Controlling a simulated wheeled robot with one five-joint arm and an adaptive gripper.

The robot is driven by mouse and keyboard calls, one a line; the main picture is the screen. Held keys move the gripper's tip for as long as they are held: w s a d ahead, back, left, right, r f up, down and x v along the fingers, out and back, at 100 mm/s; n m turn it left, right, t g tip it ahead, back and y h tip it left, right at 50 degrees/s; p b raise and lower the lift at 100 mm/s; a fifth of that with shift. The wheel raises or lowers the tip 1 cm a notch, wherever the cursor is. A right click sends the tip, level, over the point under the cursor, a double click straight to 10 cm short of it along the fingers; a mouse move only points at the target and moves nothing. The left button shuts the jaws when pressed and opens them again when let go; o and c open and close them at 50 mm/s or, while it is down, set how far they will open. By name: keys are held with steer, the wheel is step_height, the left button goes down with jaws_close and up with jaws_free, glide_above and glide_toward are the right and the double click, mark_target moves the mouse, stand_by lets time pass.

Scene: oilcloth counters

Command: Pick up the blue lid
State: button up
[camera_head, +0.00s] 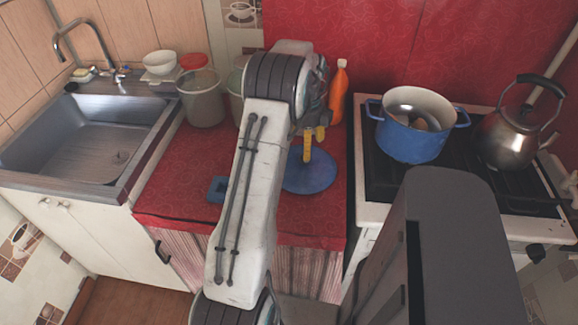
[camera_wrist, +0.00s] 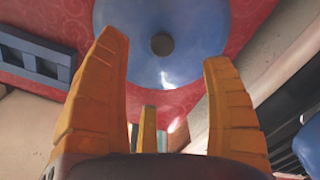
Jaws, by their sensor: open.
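The blue lid (camera_head: 312,176) lies on the red oilcloth counter, just left of the stove. It is round, and in the wrist view the lid (camera_wrist: 190,22) shows a dark round knob (camera_wrist: 162,44) near its middle. My gripper (camera_head: 314,143) is above the lid, partly hidden by my arm in the head view. In the wrist view my gripper (camera_wrist: 165,80) has its orange fingers spread wide, with nothing between them. The knob appears beyond the fingertips, roughly midway between them. The lid's far edge is cut off in the wrist view.
A blue pot (camera_head: 412,140) and a kettle (camera_head: 508,135) stand on the stove (camera_head: 362,190) at right. An orange bottle (camera_head: 339,95) and a grey bucket (camera_head: 203,100) stand behind. A blue slotted object (camera_wrist: 38,58) lies left of the lid. A sink (camera_head: 85,150) is at left.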

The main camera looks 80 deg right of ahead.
mark_target(302, 158)
steer(key=f, duration=0.5)
steer(key=shift+w+d+f+p, duration=0.15)
steer(key=shift+w+f+p, duration=0.15)
steer(key=shift+w, duration=0.1)
steer(key=shift+f, duration=0.85)
steer(key=shift+c, duration=0.5)
jaws_close()
